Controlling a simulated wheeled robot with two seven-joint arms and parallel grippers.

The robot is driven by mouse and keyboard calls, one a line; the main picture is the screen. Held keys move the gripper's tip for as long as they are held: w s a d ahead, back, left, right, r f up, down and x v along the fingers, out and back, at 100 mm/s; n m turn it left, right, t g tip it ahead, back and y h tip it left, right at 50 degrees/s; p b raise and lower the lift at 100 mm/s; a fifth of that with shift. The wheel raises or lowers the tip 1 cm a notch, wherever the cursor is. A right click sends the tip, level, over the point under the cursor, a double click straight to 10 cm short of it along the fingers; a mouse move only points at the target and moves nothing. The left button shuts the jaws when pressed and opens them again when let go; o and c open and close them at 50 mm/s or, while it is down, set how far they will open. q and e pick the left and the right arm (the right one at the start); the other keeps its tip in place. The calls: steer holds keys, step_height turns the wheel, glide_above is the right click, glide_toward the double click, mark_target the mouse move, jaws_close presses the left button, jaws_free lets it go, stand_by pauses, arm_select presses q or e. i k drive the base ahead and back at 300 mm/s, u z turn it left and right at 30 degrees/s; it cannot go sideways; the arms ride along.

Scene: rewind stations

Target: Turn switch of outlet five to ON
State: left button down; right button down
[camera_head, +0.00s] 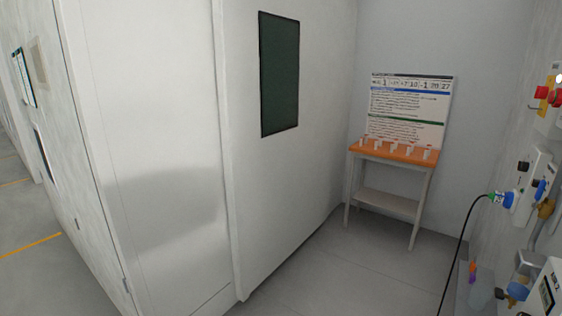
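Outlet and switch units are mounted on the right wall. A white unit (533,178) with dark and blue parts is at the right edge. A blue plug with a green end (503,199) sits at its left side, with a black cable hanging from it. Higher up is a unit with a red knob on a yellow base (542,92). Lower down is a blue fitting (518,290) beside a white labelled box (545,303), cut off by the frame. I cannot tell which of these is outlet five, nor its switch position. Neither of my grippers is in view.
A small table (388,153) with an orange top stands in the back corner, holding several white cups and a printed board (409,108). A white door (290,130) with a dark window is on the left. The grey floor (340,268) between is clear apart from the cable.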

mark_target(522, 166)
steer(key=z, duration=2.85)
steer(key=k, duration=1.05)
steer(key=u, duration=1.1)
steer(key=i, duration=0.5)
